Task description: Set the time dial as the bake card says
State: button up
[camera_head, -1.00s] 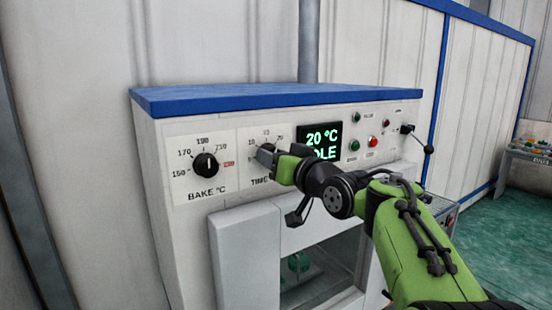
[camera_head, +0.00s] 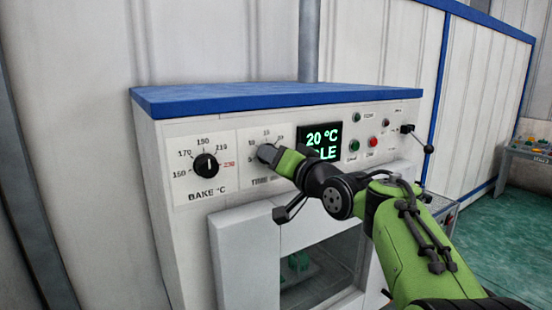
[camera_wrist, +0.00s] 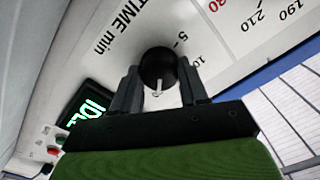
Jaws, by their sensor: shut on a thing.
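The time dial (camera_head: 266,153) is a round black knob on the oven's front panel, left of the display. In the wrist view the time dial (camera_wrist: 158,62) sits between the two fingers of my gripper (camera_wrist: 158,92), which is shut on it. Its white pointer mark points down toward my gripper's body. The labels 5 and 10 show to its upper right; the labels on the pointer's side are hidden by my gripper. In the head view my gripper (camera_head: 276,157) reaches the dial from the right and covers part of it. No bake card is readable in view.
The bake dial (camera_head: 206,165) is left of the time dial, its mark pointing up near 190. The display (camera_head: 320,142) reads 20 °C and a partly covered IDLE. Buttons, a red one (camera_head: 373,142) among them, and a lever (camera_head: 415,135) are to the right. The oven window (camera_head: 322,270) is below.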

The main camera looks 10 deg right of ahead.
jog(key=o, duration=1.1)
jog(key=shift+c, duration=0.2)
jog(key=b+v, duration=0.4)
jog(key=v, duration=1.1)
jog(key=shift+s, duration=0.35)
jog(key=shift+d, duration=0.1)
